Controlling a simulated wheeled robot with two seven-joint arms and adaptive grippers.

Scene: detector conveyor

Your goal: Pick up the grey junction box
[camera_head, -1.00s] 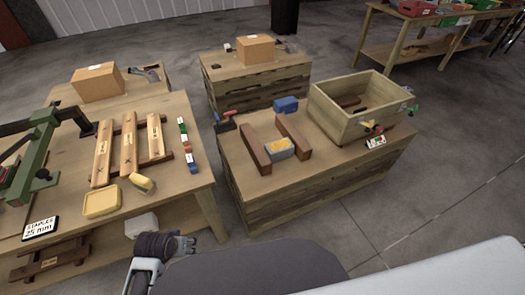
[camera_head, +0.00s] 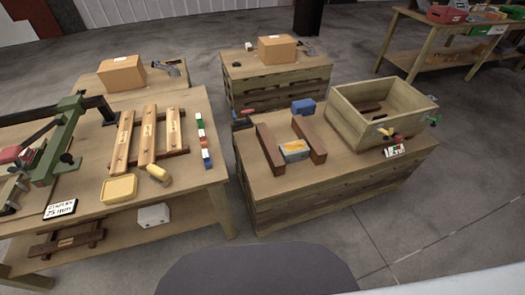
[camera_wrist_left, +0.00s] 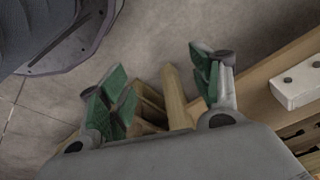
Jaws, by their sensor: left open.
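A light grey box (camera_head: 153,215), which looks like the junction box, sits on the lower shelf (camera_head: 185,212) of the left workbench, near its right end. In the left wrist view the box (camera_wrist_left: 298,86) is at the right edge, with dark round holes in its face, partly cut off by the frame. My left gripper (camera_wrist_left: 160,85) is open and empty, its green-padded fingers spread. The box lies to the right of the fingers, apart from them. The left gripper does not show in the head view. My right gripper is in neither view.
The workbench top (camera_head: 190,183) overhangs the shelf. A dark wooden frame (camera_head: 67,240) lies farther left on the shelf. A pallet table (camera_head: 330,190) stands to the right, with a wooden crate (camera_head: 350,110) on it. Grey floor lies between them.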

